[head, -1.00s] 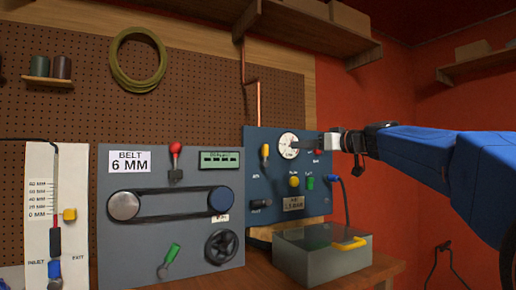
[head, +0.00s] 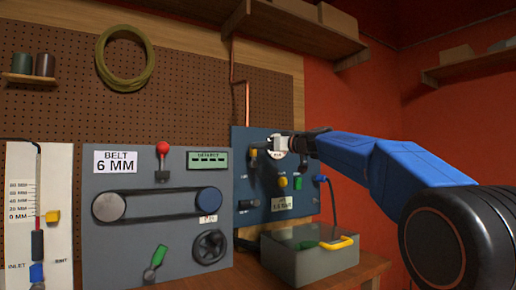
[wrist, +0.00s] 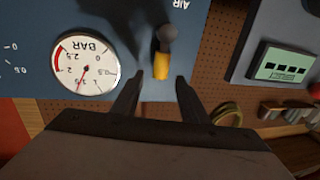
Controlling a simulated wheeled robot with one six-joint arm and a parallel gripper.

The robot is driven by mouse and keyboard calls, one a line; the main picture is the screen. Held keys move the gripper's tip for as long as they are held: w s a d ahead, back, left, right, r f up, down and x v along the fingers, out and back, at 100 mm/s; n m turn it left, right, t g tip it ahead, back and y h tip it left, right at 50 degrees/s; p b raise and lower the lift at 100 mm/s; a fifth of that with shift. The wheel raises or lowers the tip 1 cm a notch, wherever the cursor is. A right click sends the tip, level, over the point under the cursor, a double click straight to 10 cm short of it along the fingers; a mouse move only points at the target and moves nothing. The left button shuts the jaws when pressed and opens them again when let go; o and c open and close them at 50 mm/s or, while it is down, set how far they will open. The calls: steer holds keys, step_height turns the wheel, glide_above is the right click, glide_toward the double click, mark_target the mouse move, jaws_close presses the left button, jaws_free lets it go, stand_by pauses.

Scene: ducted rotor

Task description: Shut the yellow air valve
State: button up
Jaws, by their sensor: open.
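The yellow air valve (head: 254,161) is a small lever on the blue panel (head: 243,218), left of a round gauge; its handle stands upright. In the wrist view, which is upside down, its yellow handle (wrist: 161,66) and grey pivot show by the word AIR. My gripper (wrist: 159,76) is open, one finger on each side of the handle's tip, with a gap visible on both sides. In the head view my gripper (head: 262,142) is in front of the valve's top and hides part of it and of the gauge.
The BAR gauge (wrist: 86,65) is close beside one finger. Below are a yellow knob (head: 283,183) and a green lever (head: 298,182). A grey box with a yellow handle (head: 320,262) stands below the panel. The belt panel (head: 130,250) is to the left.

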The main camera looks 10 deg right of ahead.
mark_target(253, 154)
steer(key=x, duration=0.3)
jaws_close()
stand_by(0.3)
